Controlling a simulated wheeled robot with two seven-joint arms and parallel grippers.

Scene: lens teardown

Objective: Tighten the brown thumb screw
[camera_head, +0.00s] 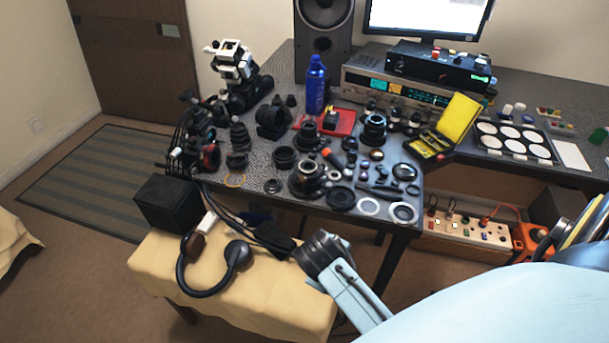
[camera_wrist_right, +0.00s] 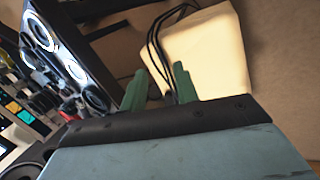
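I cannot make out the brown thumb screw in either view. Many small dark lens parts crowd the table, and none can be told as the screw. In the right wrist view the two green fingers of my right gripper (camera_wrist_right: 159,88) stand apart with nothing between them. Cables and pale cloth show beyond the fingertips. In the head view one of my light blue arm links with a black joint reaches up from the bottom, over the cloth-covered bench; no fingers show there. My left gripper is not in view.
The dark table (camera_head: 255,207) holds lens barrels, rings, a blue bottle (camera_head: 315,88) and a yellow case (camera_head: 460,120). A speaker (camera_head: 322,40) stands behind. Headphones (camera_head: 238,254) lie on the cloth-covered bench (camera_head: 160,264), beside a black box (camera_head: 172,205). A power strip (camera_head: 468,228) is at right.

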